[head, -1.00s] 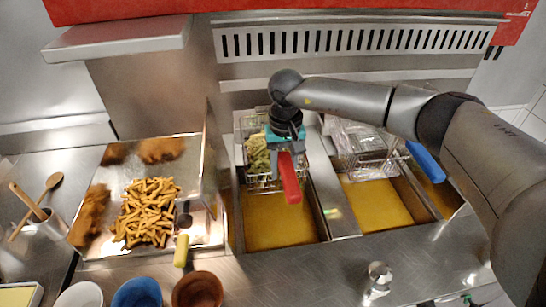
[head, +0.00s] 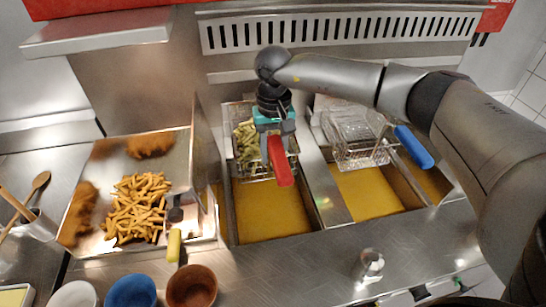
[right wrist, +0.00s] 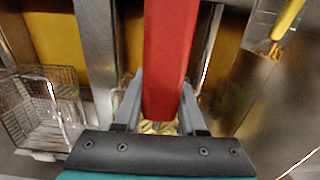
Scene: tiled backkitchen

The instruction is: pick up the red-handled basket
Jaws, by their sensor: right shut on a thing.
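The red-handled basket (head: 246,160) is a wire basket with pale green-yellow fries in it, at the back of the left fryer well. Its red handle (head: 280,162) points toward the front. My right gripper (head: 272,138) is over the handle's back end and shut on it. In the right wrist view the red handle (right wrist: 170,55) runs between the two fingers (right wrist: 160,108). The basket's lower part is partly hidden by the gripper and handle. My left gripper is not in view.
A blue-handled empty basket (head: 357,138) hangs over the right fryer well, close to the right. Yellow oil (head: 270,212) fills the wells. A metal tray (head: 195,226) with fries and brown fried pieces lies left. Bowls (head: 132,292) and a shaker (head: 370,264) stand in front.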

